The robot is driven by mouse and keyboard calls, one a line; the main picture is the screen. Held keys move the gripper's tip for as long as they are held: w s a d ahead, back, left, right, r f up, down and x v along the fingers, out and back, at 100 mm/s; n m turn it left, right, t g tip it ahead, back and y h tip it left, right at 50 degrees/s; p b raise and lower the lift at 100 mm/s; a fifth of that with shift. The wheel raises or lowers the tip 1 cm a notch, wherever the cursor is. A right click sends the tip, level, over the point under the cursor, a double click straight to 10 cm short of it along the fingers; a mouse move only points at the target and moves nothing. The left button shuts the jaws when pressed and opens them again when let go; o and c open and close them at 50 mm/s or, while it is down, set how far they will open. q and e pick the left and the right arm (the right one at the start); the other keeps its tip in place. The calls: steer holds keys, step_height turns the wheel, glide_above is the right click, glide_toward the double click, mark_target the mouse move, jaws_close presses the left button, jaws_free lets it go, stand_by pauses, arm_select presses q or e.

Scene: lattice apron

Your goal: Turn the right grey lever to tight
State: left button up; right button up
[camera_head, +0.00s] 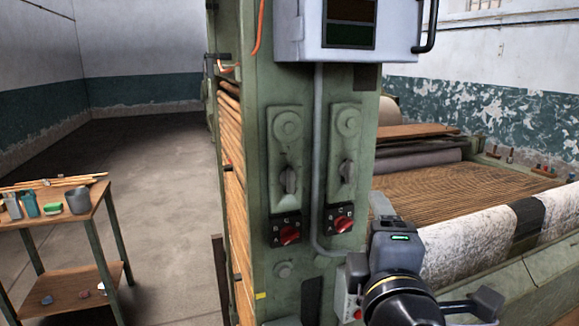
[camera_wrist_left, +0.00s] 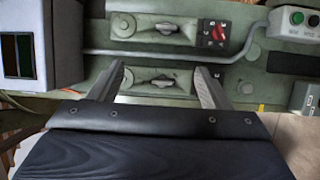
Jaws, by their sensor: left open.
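Two grey levers sit side by side on the green machine post. The right grey lever (camera_head: 347,173) is on its own plate, its handle near upright; the label is too small to read. It also shows in the left wrist view (camera_wrist_left: 166,28), at the top. The left grey lever (camera_head: 289,180) also shows in the left wrist view (camera_wrist_left: 165,79), below the other. My left gripper (camera_wrist_left: 163,80) is open and empty, its fingers on either side of the left lever in that view; touching is not visible. An arm part of mine (camera_head: 392,285) shows low in the head view; I cannot tell which arm.
Red switches (camera_head: 289,235) (camera_head: 340,224) sit below the levers. A grey conduit (camera_head: 318,150) runs between the lever plates. A grey cabinet (camera_head: 290,35) juts out above. A wooden table (camera_head: 65,220) with cups stands left. Floor between table and post is clear.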

arm_select(q)
steer(key=w+a+r+m+h, duration=0.1)
steer(key=w+a+m+h, duration=0.6)
steer(key=a, duration=0.4)
steer(key=s+a+f+m+g+y, duration=0.1)
steer(key=s+a+f+m+g, duration=0.1)
steer(key=s+a+f+g, duration=0.2)
steer(key=s+a+f+m+g+y, duration=0.2)
steer(key=s+a+f, duration=0.8)
steer(key=f, duration=0.5)
steer(key=s+a+f+m+g+y, duration=0.1)
steer(key=s+a+f+m+g, duration=0.3)
steer(key=f, duration=0.6)
steer(key=s+a+g, duration=0.2)
steer(key=a, duration=0.1)
steer(key=shift+s+g, duration=0.3)
steer(key=shift+s, duration=0.1)
steer(key=shift+f, duration=0.1)
